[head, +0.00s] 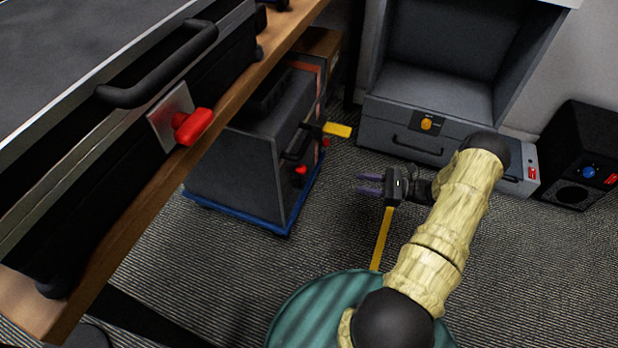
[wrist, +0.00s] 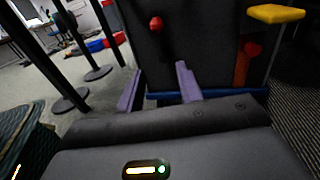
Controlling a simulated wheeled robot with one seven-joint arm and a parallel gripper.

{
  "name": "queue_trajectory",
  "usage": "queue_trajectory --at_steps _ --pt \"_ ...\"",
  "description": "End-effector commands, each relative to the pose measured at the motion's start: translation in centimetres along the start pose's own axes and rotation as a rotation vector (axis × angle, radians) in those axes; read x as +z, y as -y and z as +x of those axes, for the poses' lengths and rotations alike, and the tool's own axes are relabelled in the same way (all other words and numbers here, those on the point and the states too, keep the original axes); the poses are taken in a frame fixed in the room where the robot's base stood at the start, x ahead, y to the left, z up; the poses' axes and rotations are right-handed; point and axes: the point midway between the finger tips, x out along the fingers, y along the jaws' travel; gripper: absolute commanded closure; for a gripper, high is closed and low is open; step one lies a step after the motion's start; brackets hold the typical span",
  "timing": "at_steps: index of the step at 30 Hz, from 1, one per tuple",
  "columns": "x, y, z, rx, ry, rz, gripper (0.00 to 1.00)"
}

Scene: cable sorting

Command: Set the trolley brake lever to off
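A dark grey case (head: 235,165) stands on a low blue trolley base (head: 240,215) beside the wooden bench. A yellow-ended lever (head: 337,130) sticks out from the case side; I cannot tell for sure that it is the brake lever. A yellow tip also shows at the upper right in the wrist view (wrist: 275,13). A red knob (head: 301,170) sits lower on the case face, and a red knob shows in the wrist view (wrist: 156,23). My gripper (head: 369,184) is open and empty, right of the case and apart from it. Its purple fingers (wrist: 160,82) point at the case.
The wooden bench (head: 225,92) carries a large black case with a red latch (head: 193,126) at left. A grey cabinet (head: 410,140) with an orange knob stands behind my gripper. A black speaker box (head: 580,155) is at right. Carpet between trolley and arm is clear, except for a yellow strip (head: 381,240).

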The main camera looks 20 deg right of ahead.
Motion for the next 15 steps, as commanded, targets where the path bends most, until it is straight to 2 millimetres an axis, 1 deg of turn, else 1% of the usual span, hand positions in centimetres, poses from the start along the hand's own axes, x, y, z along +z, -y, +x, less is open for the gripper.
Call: queue_trajectory --at_steps 5,8,11,15 --pt "-0.1 -0.1 0.3 0.002 -0.001 0.0 0.64" --pt "-0.2 -0.1 1.1 0.004 -0.002 0.0 0.64" --pt "-0.2 -0.1 2.4 0.005 -0.001 0.001 0.64" --pt "-0.3 -0.1 4.8 0.006 -0.002 -0.001 0.64"
